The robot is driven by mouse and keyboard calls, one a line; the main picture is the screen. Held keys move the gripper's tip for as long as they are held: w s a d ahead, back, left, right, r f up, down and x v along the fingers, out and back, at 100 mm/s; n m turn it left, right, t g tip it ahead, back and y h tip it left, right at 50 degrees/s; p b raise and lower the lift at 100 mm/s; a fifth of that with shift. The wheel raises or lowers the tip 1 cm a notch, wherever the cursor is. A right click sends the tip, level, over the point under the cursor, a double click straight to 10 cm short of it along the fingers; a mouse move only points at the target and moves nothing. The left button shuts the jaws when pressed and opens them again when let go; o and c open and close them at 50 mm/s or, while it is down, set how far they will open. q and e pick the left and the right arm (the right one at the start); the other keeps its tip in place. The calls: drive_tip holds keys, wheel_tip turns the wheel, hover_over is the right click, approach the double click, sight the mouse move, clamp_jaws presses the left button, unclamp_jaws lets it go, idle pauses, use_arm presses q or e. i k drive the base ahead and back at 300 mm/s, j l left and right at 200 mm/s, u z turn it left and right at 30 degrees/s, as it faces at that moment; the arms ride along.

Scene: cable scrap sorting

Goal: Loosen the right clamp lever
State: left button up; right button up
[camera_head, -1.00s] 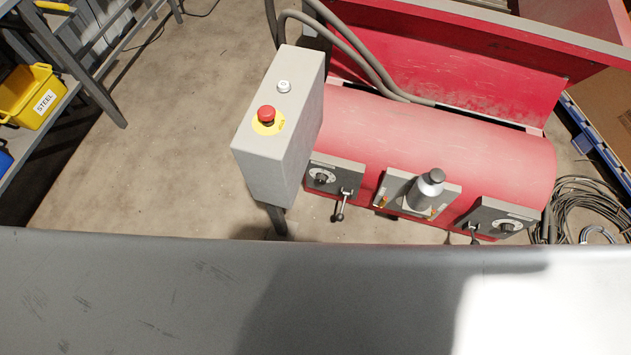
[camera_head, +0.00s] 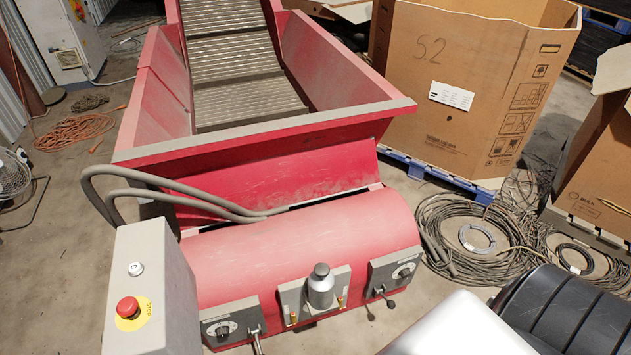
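The right clamp lever (camera_head: 388,302) is a small dark handle with a rounded end. It sticks out below the right dial plate (camera_head: 396,272) on the front of the red machine (camera_head: 300,245). A second lever (camera_head: 257,342) hangs below the left dial plate (camera_head: 232,322), partly cut off by the frame's bottom edge. Between them a grey metal cylinder (camera_head: 320,287) stands on a middle plate with two brass fittings. Neither of my grippers is in view.
A grey control box (camera_head: 150,285) with a red stop button (camera_head: 127,307) stands at the machine's left. Coiled cables (camera_head: 470,240) lie on the floor to the right, before a cardboard box (camera_head: 465,80) on a blue pallet. Pale and black rounded surfaces fill the lower right.

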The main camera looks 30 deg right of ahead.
sight(390, 305)
drive_tip(key=z, duration=1.9)
